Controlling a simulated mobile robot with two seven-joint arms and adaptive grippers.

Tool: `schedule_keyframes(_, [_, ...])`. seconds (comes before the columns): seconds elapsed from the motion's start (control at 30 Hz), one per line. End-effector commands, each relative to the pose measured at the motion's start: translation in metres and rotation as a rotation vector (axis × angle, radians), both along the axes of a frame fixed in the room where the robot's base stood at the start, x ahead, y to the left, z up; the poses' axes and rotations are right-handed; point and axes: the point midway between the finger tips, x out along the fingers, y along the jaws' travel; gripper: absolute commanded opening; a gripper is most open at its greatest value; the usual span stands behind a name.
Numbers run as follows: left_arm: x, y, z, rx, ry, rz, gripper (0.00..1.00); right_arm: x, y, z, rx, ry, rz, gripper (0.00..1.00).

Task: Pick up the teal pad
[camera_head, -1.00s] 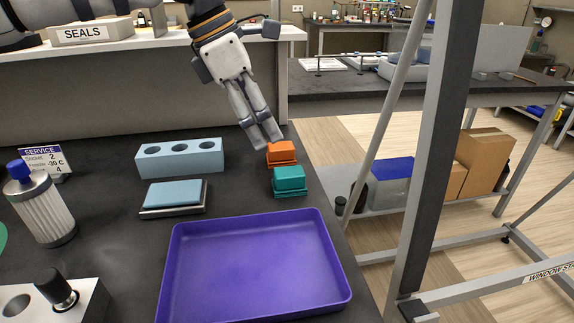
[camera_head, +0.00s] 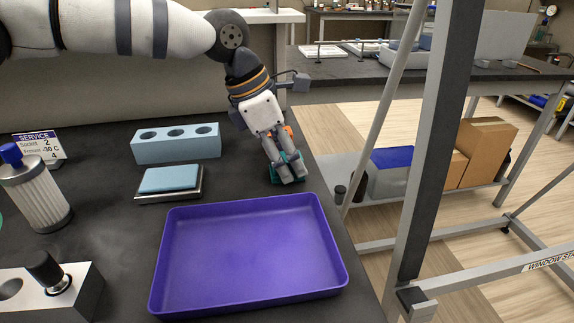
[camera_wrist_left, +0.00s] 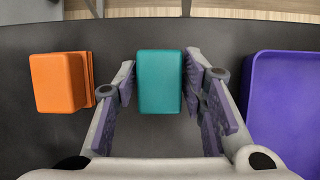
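The teal pad (camera_wrist_left: 160,82) is a small block seen between the two open fingers of my left gripper (camera_wrist_left: 161,85) in the left wrist view. Dark gaps show between the pad and parts of the fingers; whether the tips touch it I cannot tell. In the head view my left gripper (camera_head: 287,172) is down over the teal pad (camera_head: 274,173), hiding most of it. The orange pad (camera_wrist_left: 57,82) lies to the left of the gripper in the wrist view, on its own orange base. My right gripper is not in view.
A purple tray (camera_head: 250,290) lies close in front of the gripper. A light blue block with holes (camera_head: 178,150) and a blue pad on a grey plate (camera_head: 168,180) are to the left. A metal frame post (camera_head: 440,150) stands at the right, past the bench edge.

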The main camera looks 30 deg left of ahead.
Motion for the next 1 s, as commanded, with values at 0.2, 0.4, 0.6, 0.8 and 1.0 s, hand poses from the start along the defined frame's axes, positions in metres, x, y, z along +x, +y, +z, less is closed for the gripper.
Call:
schedule_keyframes(0.2, [0.000,0.000,0.000,0.000,0.000,0.000,0.12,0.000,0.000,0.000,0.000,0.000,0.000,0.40])
schedule_keyframes(0.4, [0.000,0.000,0.002,0.000,0.000,0.000,0.12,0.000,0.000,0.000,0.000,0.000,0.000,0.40])
schedule_keyframes(0.6, [0.001,0.000,0.033,0.000,-0.005,0.001,0.12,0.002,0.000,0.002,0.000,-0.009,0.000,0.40])
schedule_keyframes(0.8, [-0.046,-0.001,0.095,-0.001,-0.022,-0.001,0.12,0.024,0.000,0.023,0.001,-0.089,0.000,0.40])
schedule_keyframes(1.0, [-0.102,-0.002,0.117,-0.002,-0.008,-0.002,0.12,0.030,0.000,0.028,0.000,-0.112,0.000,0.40])
